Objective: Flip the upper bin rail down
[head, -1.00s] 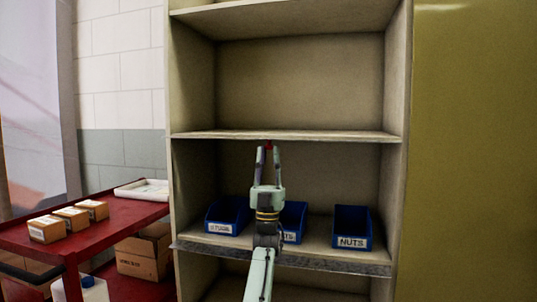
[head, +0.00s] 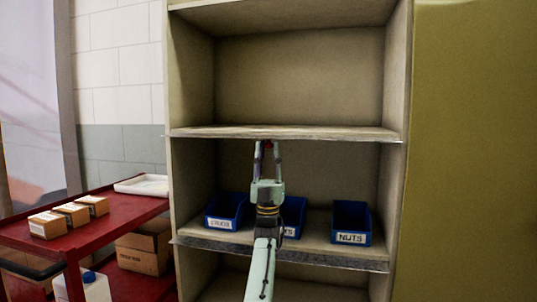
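The upper bin rail appears to be at the front edge of the upper shelf (head: 330,133), which shows as a thin, pale strip. I cannot tell the rail apart from the shelf edge or see how it is tilted. My gripper (head: 268,147) points up, just under the middle of this edge. Its two fingers stand apart, with a small red piece (head: 268,145) showing between the tips. Neither finger visibly closes on it. Whether the tips touch the edge is unclear.
Blue bins stand on the lower shelf: left (head: 226,211), middle (head: 293,216), partly behind my gripper, and right, labelled NUTS (head: 351,222). A grey strip (head: 330,261) fronts that shelf. A red cart (head: 100,235) with boxes stands left. The shelf above is empty.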

